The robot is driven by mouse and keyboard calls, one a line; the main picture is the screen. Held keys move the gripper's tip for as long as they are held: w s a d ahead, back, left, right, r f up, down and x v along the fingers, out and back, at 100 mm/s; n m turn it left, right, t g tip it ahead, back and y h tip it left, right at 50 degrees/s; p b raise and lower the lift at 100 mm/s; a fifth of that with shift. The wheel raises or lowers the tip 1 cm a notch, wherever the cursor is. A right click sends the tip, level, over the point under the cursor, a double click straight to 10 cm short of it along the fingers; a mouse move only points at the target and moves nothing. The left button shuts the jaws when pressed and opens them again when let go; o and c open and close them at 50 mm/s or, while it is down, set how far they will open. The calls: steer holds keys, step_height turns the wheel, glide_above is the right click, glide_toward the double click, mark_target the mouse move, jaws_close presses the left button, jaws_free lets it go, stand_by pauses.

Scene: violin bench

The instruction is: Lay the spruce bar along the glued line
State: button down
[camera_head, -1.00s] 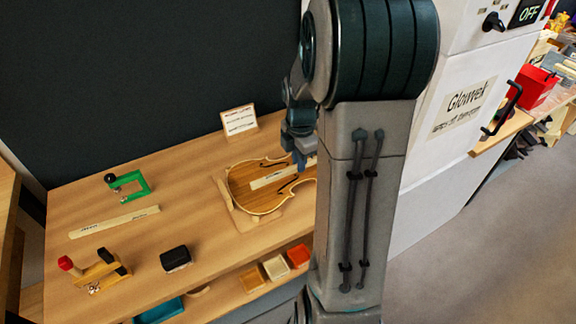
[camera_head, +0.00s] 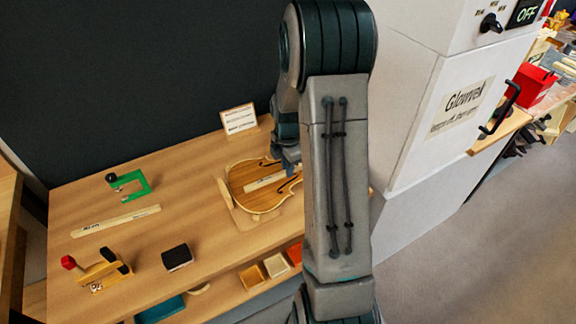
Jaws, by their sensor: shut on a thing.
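The spruce bar (camera_head: 264,181) is a pale strip over the violin plate (camera_head: 256,201), running from lower left to upper right. My gripper (camera_head: 291,168) is shut on it near its right end, above the right part of the plate. I cannot tell whether the bar touches the plate. The plate is golden wood with dark f-holes and lies on a wooden cradle (camera_head: 238,219). My arm hides the plate's right end. I cannot make out the glued line.
A small sign (camera_head: 239,119) stands behind the plate. A green clamp (camera_head: 131,184), a pale labelled strip (camera_head: 117,220), a black box (camera_head: 177,257) and a red-knobbed wooden tool (camera_head: 98,268) are on the bench at left. Small trays (camera_head: 250,277) sit along the front.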

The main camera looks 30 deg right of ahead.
steer(key=shift+f, duration=0.15)
steer(key=c, duration=1.5)
jaws_free()
step_height(320, 180, up, 12)
steer(key=shift+s+a+r+m+t, duration=0.5)
steer(key=shift+s+a+r+m, duration=0.5)
steer(key=shift+s+a+m, duration=1.7)
steer(key=shift+s+a+r+m+t, duration=0.5)
steer(key=shift+s+a+r+m, duration=1)
steer(key=shift+s+m, duration=2.05)
steer(key=shift+s+a+r+m+t, duration=0.55)
steer(key=shift+s+a+m, duration=2.3)
steer(key=shift+s, duration=0.4)
steer(key=shift+d, duration=0.15)
